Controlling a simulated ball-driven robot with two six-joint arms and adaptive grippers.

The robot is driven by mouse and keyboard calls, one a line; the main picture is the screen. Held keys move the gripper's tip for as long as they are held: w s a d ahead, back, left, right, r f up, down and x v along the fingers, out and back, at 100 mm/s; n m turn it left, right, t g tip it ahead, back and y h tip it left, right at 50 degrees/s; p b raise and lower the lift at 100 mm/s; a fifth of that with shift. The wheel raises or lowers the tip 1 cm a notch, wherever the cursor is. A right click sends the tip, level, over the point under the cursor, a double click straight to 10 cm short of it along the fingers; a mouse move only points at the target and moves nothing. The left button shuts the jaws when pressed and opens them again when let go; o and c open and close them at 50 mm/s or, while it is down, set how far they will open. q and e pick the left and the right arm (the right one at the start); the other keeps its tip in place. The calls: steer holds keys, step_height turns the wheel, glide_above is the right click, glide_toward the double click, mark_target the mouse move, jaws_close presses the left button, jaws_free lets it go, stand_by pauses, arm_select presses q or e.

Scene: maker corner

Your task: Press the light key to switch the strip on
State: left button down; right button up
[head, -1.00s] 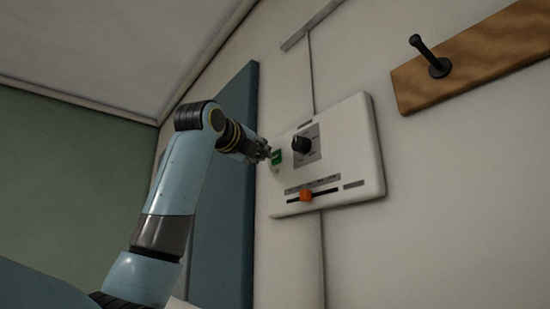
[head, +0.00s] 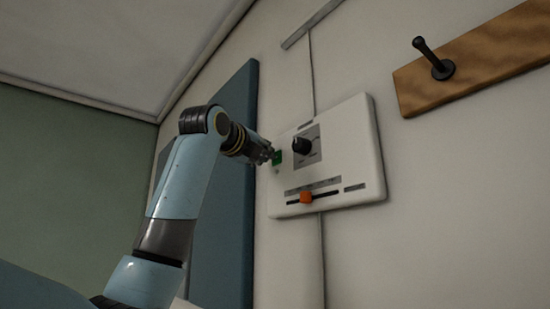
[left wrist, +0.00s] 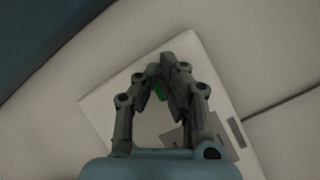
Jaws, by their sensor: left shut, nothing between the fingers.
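A white control panel (head: 351,150) is fixed to the wall in the head view. It carries a green key (head: 277,158) at its left edge, a black knob (head: 301,146) and an orange slider (head: 306,197). My left gripper (head: 270,153) is shut and empty, with its fingertips right beside the green key. Whether they touch it I cannot tell. In the left wrist view the closed fingers (left wrist: 164,62) partly cover the green key (left wrist: 159,93) on the panel (left wrist: 100,103). My right gripper is not in view.
A blue board (head: 228,220) stands against the wall behind my left arm. A wooden rail (head: 490,55) with a black peg (head: 432,58) is at the upper right. A thin strip (head: 312,24) is mounted above the panel, with a line running down to it.

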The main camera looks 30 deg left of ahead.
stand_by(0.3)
arm_select(q)
steer(key=shift+s+a, duration=0.2)
steer(key=shift+s, duration=0.25)
steer(key=s+a, duration=0.2)
steer(key=s, duration=0.3)
steer(key=shift+s+a, duration=0.15)
steer(key=shift+s, duration=0.15)
stand_by(0.5)
